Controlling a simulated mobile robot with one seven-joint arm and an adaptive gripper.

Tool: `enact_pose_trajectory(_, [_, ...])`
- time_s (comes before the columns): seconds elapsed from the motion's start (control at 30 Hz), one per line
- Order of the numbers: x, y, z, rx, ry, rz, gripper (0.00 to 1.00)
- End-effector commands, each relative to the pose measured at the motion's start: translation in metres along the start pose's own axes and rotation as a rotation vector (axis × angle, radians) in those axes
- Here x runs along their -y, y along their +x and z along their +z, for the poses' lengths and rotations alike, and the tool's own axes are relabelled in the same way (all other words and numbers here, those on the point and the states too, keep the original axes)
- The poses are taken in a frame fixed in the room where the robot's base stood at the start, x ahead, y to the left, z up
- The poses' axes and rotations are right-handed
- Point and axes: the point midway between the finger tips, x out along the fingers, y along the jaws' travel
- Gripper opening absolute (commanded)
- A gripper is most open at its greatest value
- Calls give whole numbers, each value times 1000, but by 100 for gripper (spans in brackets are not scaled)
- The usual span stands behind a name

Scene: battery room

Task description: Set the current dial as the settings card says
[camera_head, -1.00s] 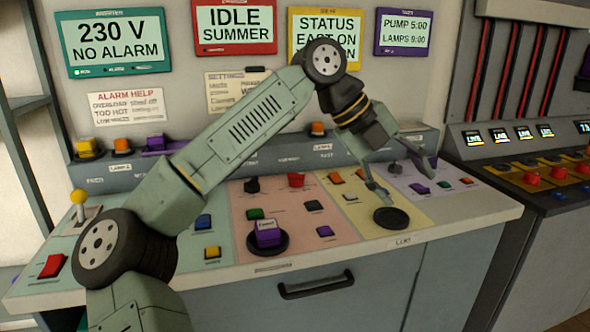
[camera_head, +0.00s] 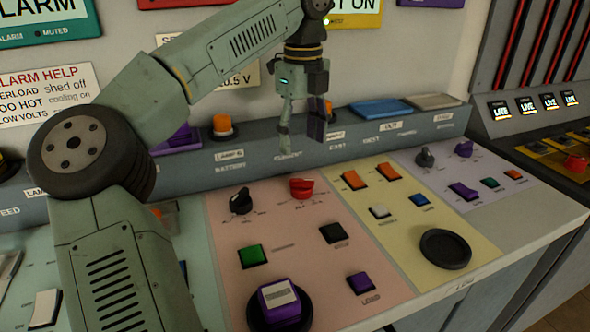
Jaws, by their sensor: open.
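The pink panel carries a black dial (camera_head: 241,201) at its upper left and a red dial (camera_head: 301,188) to the right of it. The small labels by the dials are too blurred for me to tell which is the current dial. The settings card (camera_head: 235,80) is mostly hidden behind my arm; only a voltage ending in "5 V" shows. My gripper (camera_head: 301,135) points down, open and empty, above and behind the red dial, apart from it.
Purple block (camera_head: 280,303), on a black round base, stands at the pink panel's front. Black round pad (camera_head: 446,249) lies on the yellow panel (camera_head: 400,240). Several buttons and switches surround the dials.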

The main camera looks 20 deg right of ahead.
Motion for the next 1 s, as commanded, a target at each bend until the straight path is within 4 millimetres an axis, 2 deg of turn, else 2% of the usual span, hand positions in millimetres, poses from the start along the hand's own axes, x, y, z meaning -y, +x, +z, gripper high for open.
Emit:
enact_pose_trajectory(0.53, [0, 89, 0, -3, 2, 0, 58])
enact_pose_trajectory(0.7, [0, 102, -1, -3, 2, -1, 58])
enact_pose_trajectory(1.0, [0, 104, -1, -2, 1, -1, 58])
